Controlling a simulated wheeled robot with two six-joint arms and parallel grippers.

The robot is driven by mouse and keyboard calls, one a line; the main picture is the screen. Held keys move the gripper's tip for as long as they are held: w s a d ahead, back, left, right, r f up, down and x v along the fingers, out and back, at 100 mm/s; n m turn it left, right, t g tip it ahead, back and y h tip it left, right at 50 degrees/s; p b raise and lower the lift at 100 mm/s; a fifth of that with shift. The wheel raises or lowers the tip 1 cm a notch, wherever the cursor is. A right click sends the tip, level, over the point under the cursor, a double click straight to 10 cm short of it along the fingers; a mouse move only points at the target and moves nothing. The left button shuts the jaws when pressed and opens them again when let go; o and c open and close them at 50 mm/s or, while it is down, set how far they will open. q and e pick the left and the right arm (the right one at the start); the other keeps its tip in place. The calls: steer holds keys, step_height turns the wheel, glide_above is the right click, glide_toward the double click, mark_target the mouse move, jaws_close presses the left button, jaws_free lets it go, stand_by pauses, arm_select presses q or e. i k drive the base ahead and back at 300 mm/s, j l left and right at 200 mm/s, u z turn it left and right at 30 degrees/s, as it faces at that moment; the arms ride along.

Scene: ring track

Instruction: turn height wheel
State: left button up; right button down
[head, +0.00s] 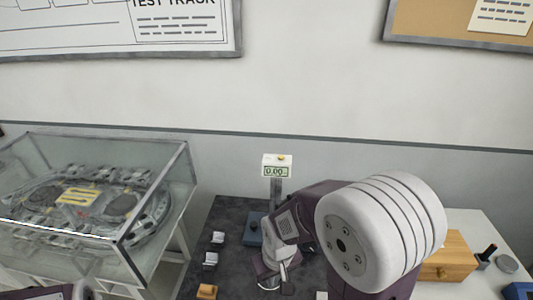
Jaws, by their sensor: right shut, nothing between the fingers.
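A height gauge (277,168) stands towards the back of the dark mat. Its small white display reads about 0.00 and has a yellow button on top. A grey post (276,190) runs down from the display, and my right arm hides its lower part. A blue block (254,238) with a small dark round part on it shows left of my arm. I cannot tell whether that part is the height wheel. My right gripper (276,286) points down in front of the blue block, low over the mat, shut and empty.
A glass case (160,165) with a ring track model stands at the left. Small metal blocks (210,259) and an orange-tan block (207,291) lie on the dark mat (232,212). A wooden box (450,262) and a dark cylinder (487,252) stand at the right.

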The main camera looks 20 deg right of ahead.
mark_target(311, 245)
steer(key=l+z, duration=0.2)
steer(key=z, duration=0.15)
steer(key=l+z, duration=0.2)
steer(key=z, duration=0.15)
steer(key=l+z, duration=0.2)
steer(key=z, duration=0.15)
steer(key=k+l, duration=0.05)
